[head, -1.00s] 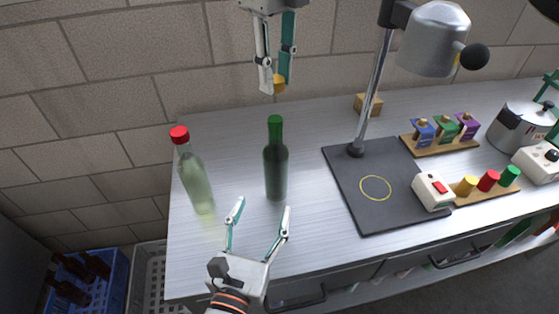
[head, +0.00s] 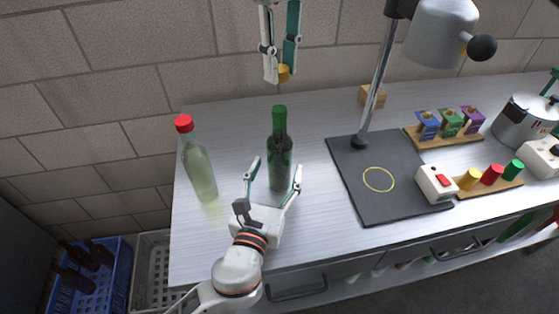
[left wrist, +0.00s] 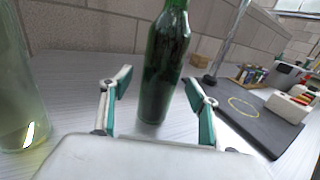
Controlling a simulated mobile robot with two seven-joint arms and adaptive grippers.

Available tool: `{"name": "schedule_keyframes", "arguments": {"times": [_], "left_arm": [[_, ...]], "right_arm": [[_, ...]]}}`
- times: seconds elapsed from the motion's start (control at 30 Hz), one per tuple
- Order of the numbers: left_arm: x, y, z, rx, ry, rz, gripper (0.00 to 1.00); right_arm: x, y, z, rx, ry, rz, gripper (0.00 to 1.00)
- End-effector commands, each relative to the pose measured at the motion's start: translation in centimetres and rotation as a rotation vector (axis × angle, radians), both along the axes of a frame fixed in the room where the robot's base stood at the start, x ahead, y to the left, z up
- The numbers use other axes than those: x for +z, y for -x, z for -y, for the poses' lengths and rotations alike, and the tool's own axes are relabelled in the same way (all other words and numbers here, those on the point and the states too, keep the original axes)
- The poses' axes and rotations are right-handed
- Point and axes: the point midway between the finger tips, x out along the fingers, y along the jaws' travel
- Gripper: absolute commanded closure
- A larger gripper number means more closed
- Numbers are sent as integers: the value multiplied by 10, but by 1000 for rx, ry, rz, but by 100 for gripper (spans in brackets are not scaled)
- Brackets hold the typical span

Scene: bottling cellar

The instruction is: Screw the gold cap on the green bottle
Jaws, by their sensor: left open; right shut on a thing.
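The green bottle (head: 279,152) stands upright on the bench and shows no gold cap on its neck. In the left wrist view the green bottle (left wrist: 164,65) rises just beyond and between the fingers. My left gripper (head: 272,178) is open, low at the bottle's front, with a finger to each side; contact cannot be told. It also shows in the left wrist view (left wrist: 160,100). My right gripper (head: 283,75) is shut on the gold cap (head: 284,72) and holds it in the air above the bottle's level, against the wall behind.
A clear bottle with a red cap (head: 198,165) stands left of the green bottle. A black board (head: 385,190) with a lamp (head: 437,35) stands to the right. A white box with a red button (head: 436,184) and coloured caps (head: 491,175) lie beyond.

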Motion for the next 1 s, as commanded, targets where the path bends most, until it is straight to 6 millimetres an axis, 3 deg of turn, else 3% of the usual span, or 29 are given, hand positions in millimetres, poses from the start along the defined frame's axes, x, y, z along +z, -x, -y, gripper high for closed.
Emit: {"name": "schedule_keyframes", "arguments": {"times": [0.2, 0.6, 0.63, 0.83, 0.87, 1.0], "left_arm": [[0, -22, 6, -1, -1, 1, 40], [0, -27, 8, -1, 0, 0, 40], [0, -27, 8, -1, 0, 0, 42], [0, -27, 8, -1, 0, 0, 94], [0, -27, 8, -1, 0, 0, 99], [0, -27, 8, -1, 0, 0, 99]], "right_arm": [[0, 0, 0, 0, 0, 0, 82], [0, 0, 0, 0, 0, 0, 82], [0, 0, 0, 0, 0, 0, 82], [0, 0, 0, 0, 0, 0, 82], [0, 0, 0, 0, 0, 0, 82], [-6, 0, 0, 1, 1, -1, 82]]}}
